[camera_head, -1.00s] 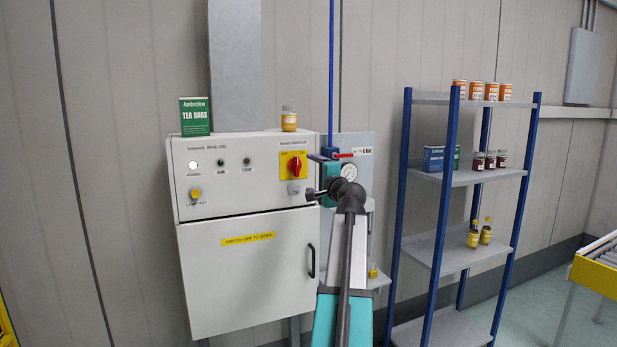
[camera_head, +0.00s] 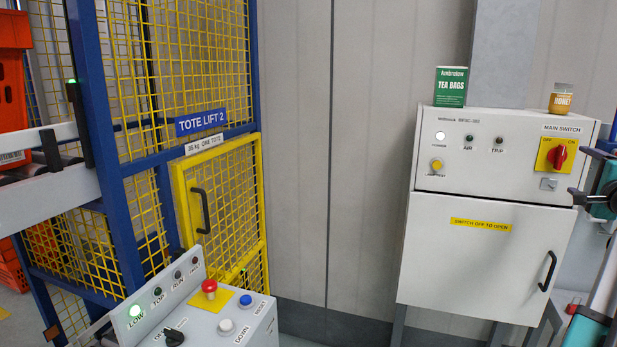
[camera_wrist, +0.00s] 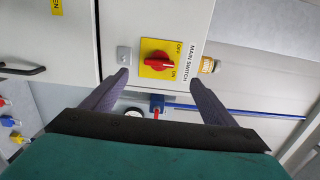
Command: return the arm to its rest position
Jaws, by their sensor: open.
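My gripper (camera_wrist: 158,82) is open and empty in the wrist view, its two dark fingers spread apart. Beyond the fingertips is the red main switch knob (camera_wrist: 160,62) on its yellow plate; I see no contact between them. In the head view my gripper (camera_head: 577,196) shows at the right edge, beside the right side of the white cabinet (camera_head: 470,265) and below the red switch knob (camera_head: 557,156). My arm is mostly cut off by the frame there, so its full pose is hidden.
A green tea bags box (camera_head: 451,87) and a honey jar (camera_head: 561,98) stand on the cabinet. At left are the tote lift cage with its yellow gate (camera_head: 222,208), orange totes (camera_head: 13,75), and a control panel (camera_head: 215,318) in front. Bare wall lies between cage and cabinet.

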